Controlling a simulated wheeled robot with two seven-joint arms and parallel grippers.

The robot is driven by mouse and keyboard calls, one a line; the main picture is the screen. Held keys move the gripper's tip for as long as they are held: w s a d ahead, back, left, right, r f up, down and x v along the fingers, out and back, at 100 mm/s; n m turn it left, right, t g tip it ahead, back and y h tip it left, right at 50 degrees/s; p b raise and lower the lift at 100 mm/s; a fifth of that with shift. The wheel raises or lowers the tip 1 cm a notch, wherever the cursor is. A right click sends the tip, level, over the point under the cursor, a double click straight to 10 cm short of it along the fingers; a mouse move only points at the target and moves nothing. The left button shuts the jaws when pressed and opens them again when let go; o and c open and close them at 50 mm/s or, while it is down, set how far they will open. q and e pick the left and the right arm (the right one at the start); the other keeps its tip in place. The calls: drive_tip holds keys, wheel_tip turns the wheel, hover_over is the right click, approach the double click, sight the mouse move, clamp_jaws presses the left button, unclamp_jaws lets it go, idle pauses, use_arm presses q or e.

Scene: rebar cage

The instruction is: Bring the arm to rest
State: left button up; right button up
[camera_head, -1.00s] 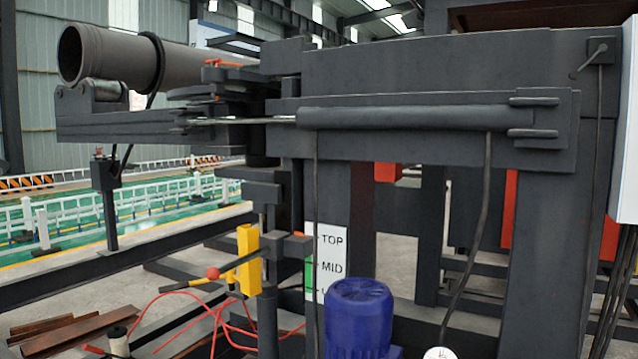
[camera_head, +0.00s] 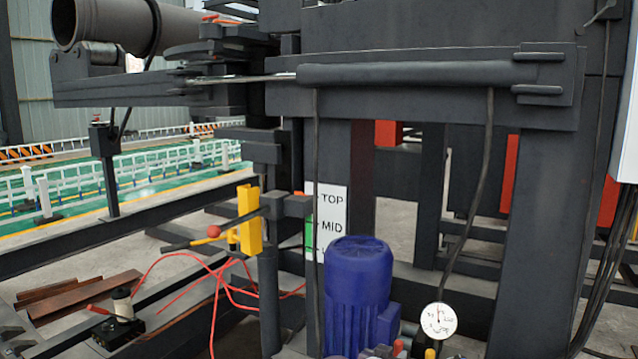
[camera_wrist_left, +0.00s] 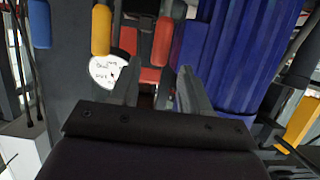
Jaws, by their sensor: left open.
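My left gripper (camera_wrist_left: 157,78) shows in the left wrist view with its two grey fingers apart and nothing between them. Beyond the fingers are a white dial gauge (camera_wrist_left: 105,72), a yellow handle (camera_wrist_left: 101,30) and a red handle (camera_wrist_left: 162,42). A blue ribbed motor (camera_wrist_left: 245,50) stands close to the right finger; whether they touch cannot be told. In the head view I cannot make out either gripper. My right gripper shows in no view.
In the head view the blue motor (camera_head: 357,295) and the gauge (camera_head: 438,321) stand at the bottom. A dark machine frame (camera_head: 440,90) fills the middle. A yellow bracket (camera_head: 248,220) with a red-knobbed lever and loose red cables (camera_head: 218,290) are left. A grey pipe (camera_head: 120,28) lies upper left.

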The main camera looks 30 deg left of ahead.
use_arm(q)
drive_tip(key=shift+s+r, duration=0.1)
drive_tip(key=shift+s, duration=0.35)
